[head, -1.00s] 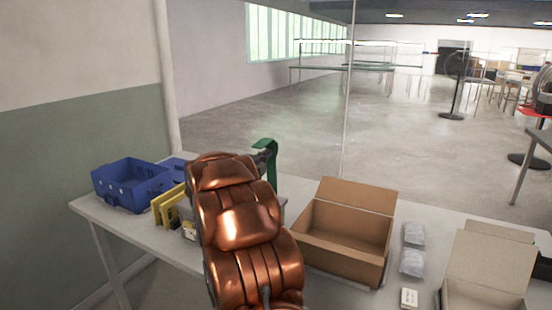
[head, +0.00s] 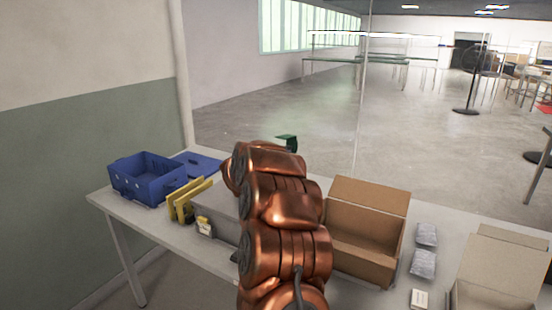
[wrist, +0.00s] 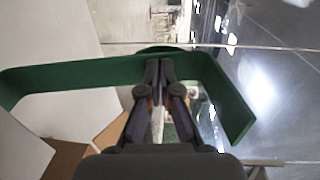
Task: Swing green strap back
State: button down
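The green strap (wrist: 85,72) is a bent band that runs across the wrist view, from the left edge to a folded end at the right. My gripper (wrist: 159,68) has its fingertips together on the middle of the strap and is shut on it. In the head view only a short piece of the green strap (head: 287,138) shows above my copper-coloured arm. My arm hides the rest of it and the gripper there.
On the white table (head: 165,228) stand a blue crate (head: 148,180), yellow frames (head: 185,203), an open cardboard box (head: 362,240), and a second open carton (head: 497,275) at the right. Grey packets (head: 424,250) lie between the boxes. Open floor lies behind.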

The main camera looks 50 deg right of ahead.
jog(key=r+b+v, duration=0.1)
jog(key=v, duration=1.3)
dwell(0.8)
